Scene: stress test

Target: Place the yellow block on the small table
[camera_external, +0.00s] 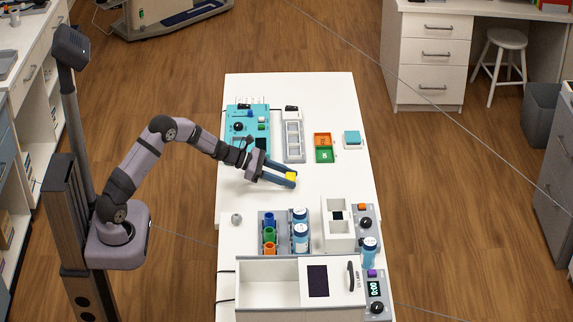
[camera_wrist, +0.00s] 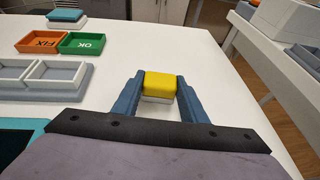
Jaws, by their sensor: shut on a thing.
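The yellow block (camera_external: 291,177) is between the two blue fingers of my gripper (camera_external: 292,179), over the white table (camera_external: 330,180). In the wrist view, the yellow block (camera_wrist: 160,82) is gripped at the fingertips of my gripper (camera_wrist: 161,85), with a pale band below its yellow face. I cannot tell whether that band is part of the block or a thing under it, nor whether the block touches the tabletop. A second white table (camera_external: 228,238) adjoins the near end of the first. I cannot tell which is the small table.
Orange FIX and green OK trays (camera_wrist: 58,41) and a teal block on a pale base (camera_external: 352,138) lie beyond. A teal panel (camera_external: 240,117) is at the left. Tubes (camera_external: 269,235), a white box (camera_external: 338,223) and a larger device (camera_external: 270,275) crowd the near table. The right middle is clear.

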